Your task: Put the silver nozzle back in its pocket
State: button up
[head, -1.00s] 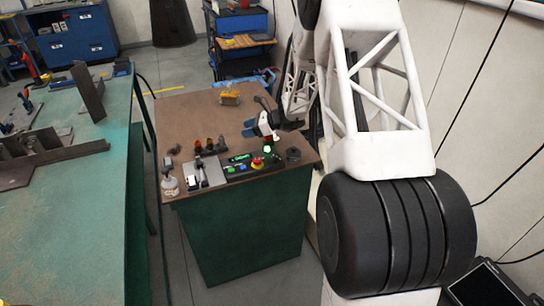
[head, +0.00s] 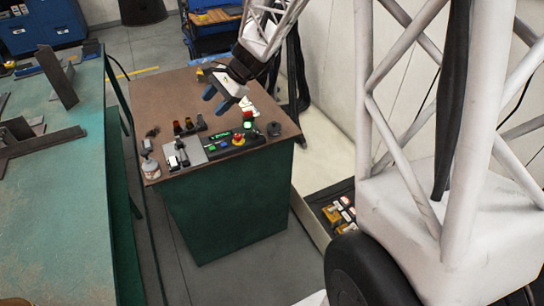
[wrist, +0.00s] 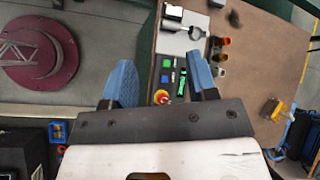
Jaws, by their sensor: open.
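My gripper (head: 216,98) is open above the brown bench, behind the control box. In the wrist view its two blue fingers (wrist: 160,65) are wide apart with nothing between them. A small rack with several cup-shaped nozzles (head: 188,125), dark, amber and orange, stands behind the control box. They also show in the wrist view (wrist: 221,57), right of the fingers. I cannot pick out a silver nozzle for certain. I cannot make out an empty pocket.
The control box (head: 228,142) has lit buttons, a red-and-yellow stop knob and a green lamp. A teal table (head: 60,190) with steel pieces is at the left. The bench's back left is clear.

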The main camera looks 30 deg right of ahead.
jog(key=s+r+n+h, duration=0.2)
jog(key=s+n+h, duration=0.1)
jog(key=s, duration=0.8)
jog(key=s+r+n+h, duration=0.2)
jog(key=s+n, duration=0.3)
jog(key=s, duration=0.6)
jog(key=s+d+r+n+t+h, duration=0.1)
jog(key=s+r+n+h, duration=0.2)
jog(key=s, duration=0.8)
jog(key=shift+s+r+n+h, duration=0.3)
jog(key=shift+s+n, duration=0.1)
jog(key=shift+n, duration=0.6)
jog(key=shift+d, duration=0.1)
